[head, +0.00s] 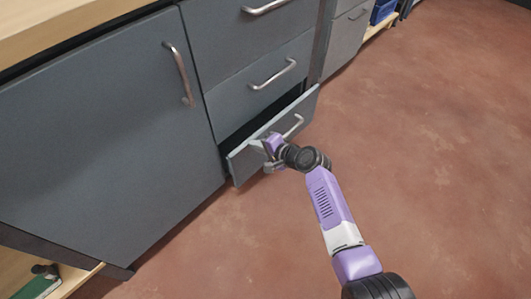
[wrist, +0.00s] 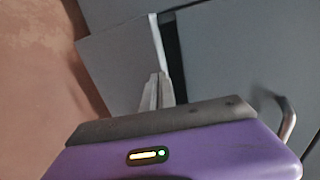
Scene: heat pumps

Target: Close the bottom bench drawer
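The bottom bench drawer (head: 250,158) is grey and stands partly open, with a dark gap behind its front. Its curved metal handle (head: 295,126) is on the right part of the front. My gripper (head: 268,153) is at the left part of the drawer front, left of the handle. In the wrist view the drawer front (wrist: 115,65) is ahead, with its pale top edge and the dark gap beside it. My gripper's fingers (wrist: 157,88) are close together and look shut, at or very near that edge. Whether they touch it is hard to tell.
Above are the closed middle drawer (head: 262,85) and a closed top drawer (head: 240,35). A large grey cabinet door (head: 100,120) is to the left. An open wooden shelf (head: 75,280) is at lower left. The reddish floor (head: 430,150) to the right is clear.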

